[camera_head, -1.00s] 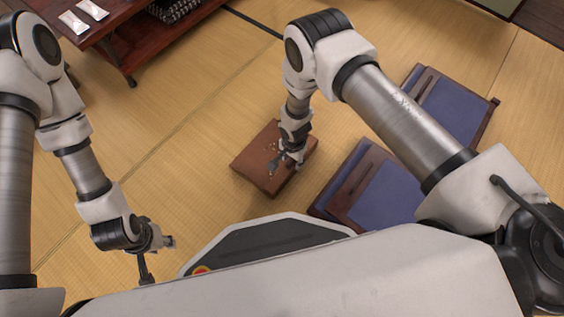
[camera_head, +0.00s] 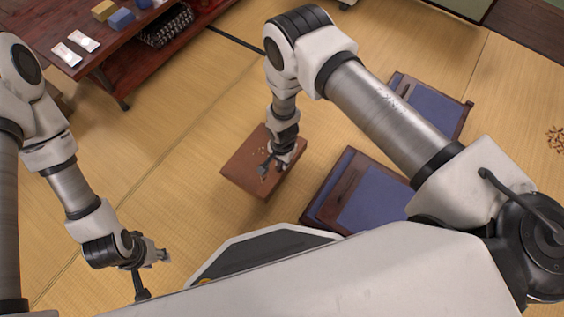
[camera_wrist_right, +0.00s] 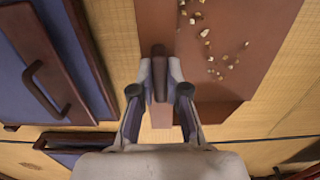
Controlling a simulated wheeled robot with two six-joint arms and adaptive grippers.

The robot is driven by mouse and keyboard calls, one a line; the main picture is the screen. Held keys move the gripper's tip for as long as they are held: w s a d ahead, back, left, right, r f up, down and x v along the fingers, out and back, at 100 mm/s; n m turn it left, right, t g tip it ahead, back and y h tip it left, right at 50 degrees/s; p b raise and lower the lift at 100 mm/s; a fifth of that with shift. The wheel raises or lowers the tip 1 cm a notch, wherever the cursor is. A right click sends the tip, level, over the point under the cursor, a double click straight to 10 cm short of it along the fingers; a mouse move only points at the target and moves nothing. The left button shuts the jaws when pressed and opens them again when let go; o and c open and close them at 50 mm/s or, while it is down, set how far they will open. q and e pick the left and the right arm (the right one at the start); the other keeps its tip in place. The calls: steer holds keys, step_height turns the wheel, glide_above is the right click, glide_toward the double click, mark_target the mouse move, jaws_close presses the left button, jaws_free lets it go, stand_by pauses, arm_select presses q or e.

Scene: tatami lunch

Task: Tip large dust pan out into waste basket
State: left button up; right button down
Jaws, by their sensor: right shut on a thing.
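The large dust pan (camera_head: 240,174) is a flat, reddish-brown board-like pan with pale crumbs on it. It also fills the upper middle of the right wrist view (camera_wrist_right: 215,20), with the crumbs (camera_wrist_right: 208,42) lying loose on its surface. My right gripper (camera_head: 283,160) is over the pan. In the right wrist view my right gripper (camera_wrist_right: 160,92) is shut on the pan's dark handle (camera_wrist_right: 160,70). My left gripper (camera_head: 160,257) is low at the left, away from the pan, and its fingers are too small to judge. I cannot make out a waste basket in either view.
A dark red wooden table (camera_head: 125,65) stands at the upper left, with packets and small blocks on it. Two blue panels with wooden frames (camera_head: 378,205) lie to the right of the pan. A brown scatter (camera_head: 556,140) lies on the tatami at the right edge. Tatami between is clear.

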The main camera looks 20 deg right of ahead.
step_height(320, 180, up, 25)
steer(key=p, duration=2.2)
steer(key=shift+r+p, duration=0.2)
steer(key=shift+p, duration=0.15)
